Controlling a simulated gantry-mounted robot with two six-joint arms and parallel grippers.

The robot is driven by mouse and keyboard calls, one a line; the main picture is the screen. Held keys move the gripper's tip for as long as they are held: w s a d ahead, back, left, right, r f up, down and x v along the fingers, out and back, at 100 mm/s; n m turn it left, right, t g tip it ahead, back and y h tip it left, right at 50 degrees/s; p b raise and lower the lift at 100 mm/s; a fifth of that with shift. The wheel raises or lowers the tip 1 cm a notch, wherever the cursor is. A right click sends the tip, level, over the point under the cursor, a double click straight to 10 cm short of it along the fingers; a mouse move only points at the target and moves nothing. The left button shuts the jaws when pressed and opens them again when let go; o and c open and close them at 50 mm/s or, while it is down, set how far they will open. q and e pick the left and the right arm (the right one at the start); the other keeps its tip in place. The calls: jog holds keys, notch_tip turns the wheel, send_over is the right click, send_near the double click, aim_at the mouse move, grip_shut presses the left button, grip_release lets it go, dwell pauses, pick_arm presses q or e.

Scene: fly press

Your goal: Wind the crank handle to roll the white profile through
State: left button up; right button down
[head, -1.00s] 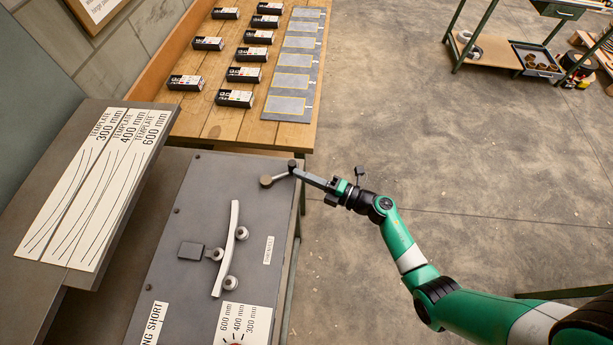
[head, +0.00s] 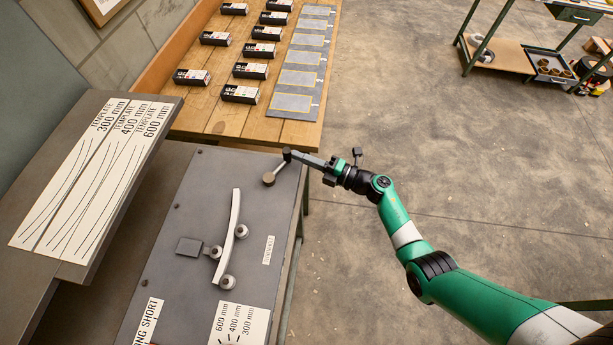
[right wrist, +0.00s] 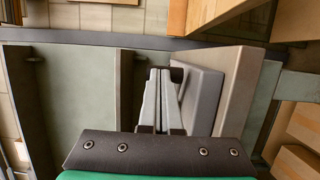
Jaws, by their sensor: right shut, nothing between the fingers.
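The white profile (head: 235,215), a curved strip, lies among three round rollers (head: 241,231) on the grey machine top (head: 200,205). My left gripper is out of view.
A template board (head: 60,235) stands left of the machine. Behind is a wooden bench (head: 215,120) with several black boxes and a grey strip of yellow-outlined places. The floor (head: 430,140) to the right is open, with a green-legged cart (head: 510,60) farther back.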

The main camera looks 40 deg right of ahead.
jog(key=shift+w, duration=0.3)
dwell(0.5)
jog(key=shift+s+r, duration=0.15)
jog(key=shift+s, duration=0.15)
jog(key=s+d+p, duration=0.2)
jog(key=s+d, duration=0.6)
jog(key=s, duration=0.1)
jog(key=shift+s, duration=0.4)
